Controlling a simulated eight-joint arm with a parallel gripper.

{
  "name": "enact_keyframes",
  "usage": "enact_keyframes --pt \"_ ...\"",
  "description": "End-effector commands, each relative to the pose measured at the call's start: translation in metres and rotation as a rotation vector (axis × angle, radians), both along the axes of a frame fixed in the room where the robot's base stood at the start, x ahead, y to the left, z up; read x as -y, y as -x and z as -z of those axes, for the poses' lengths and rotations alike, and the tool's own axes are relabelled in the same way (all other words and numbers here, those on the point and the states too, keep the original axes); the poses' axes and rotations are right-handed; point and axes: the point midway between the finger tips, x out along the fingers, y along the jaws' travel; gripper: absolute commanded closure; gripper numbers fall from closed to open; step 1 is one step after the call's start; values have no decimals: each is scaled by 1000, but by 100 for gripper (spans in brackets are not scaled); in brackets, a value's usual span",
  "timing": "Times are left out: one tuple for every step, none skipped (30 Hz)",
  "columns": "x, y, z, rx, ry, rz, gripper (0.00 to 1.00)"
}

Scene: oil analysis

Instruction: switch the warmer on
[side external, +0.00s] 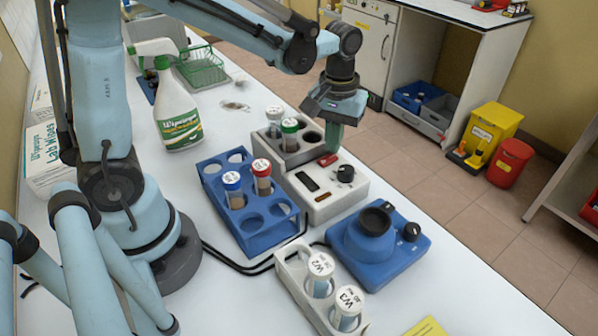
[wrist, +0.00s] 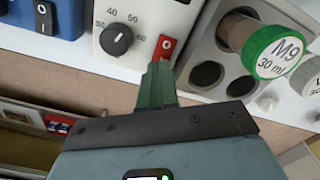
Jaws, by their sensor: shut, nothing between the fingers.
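The warmer is a white box (side external: 325,206) with a grey tube block (side external: 291,154) behind its control panel. The panel carries a red switch (side external: 328,159), a black knob (side external: 345,173) and a dark display (side external: 307,181). In the wrist view the red switch (wrist: 166,45) bears a small white mark and sits beside the numbered knob (wrist: 117,40). My gripper (side external: 331,146) is shut and empty, with green fingers pointing down by the switch. In the wrist view the fingertips (wrist: 158,66) are just short of the switch; I cannot tell whether they touch it.
A green-capped tube (side external: 289,134) and a white-capped tube (side external: 275,120) stand in the block. A blue rack (side external: 246,213) holds two tubes. A blue device (side external: 378,246) and a white rack (side external: 294,281) stand in front. A spray bottle (side external: 175,110) is behind.

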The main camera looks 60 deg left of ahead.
Motion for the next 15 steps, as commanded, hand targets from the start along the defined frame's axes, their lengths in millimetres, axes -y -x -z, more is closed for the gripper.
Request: enact_keyframes --pt "0 0 1 0 0 0 100" --pt "0 0 1 0 0 0 100" --pt "0 0 2 0 0 0 100" --pt "0 0 2 0 0 0 100" --pt "0 0 3 0 0 0 100" --pt "0 0 3 0 0 0 100" --pt "0 0 4 0 0 0 100" --pt "0 0 4 0 0 0 100" --pt "0 0 5 0 0 0 100" --pt "0 0 5 0 0 0 100" --pt "0 0 5 0 0 0 100" --pt "0 0 6 0 0 0 100" --pt "0 0 6 0 0 0 100" --pt "0 0 7 0 0 0 100" --pt "0 0 7 0 0 0 100"
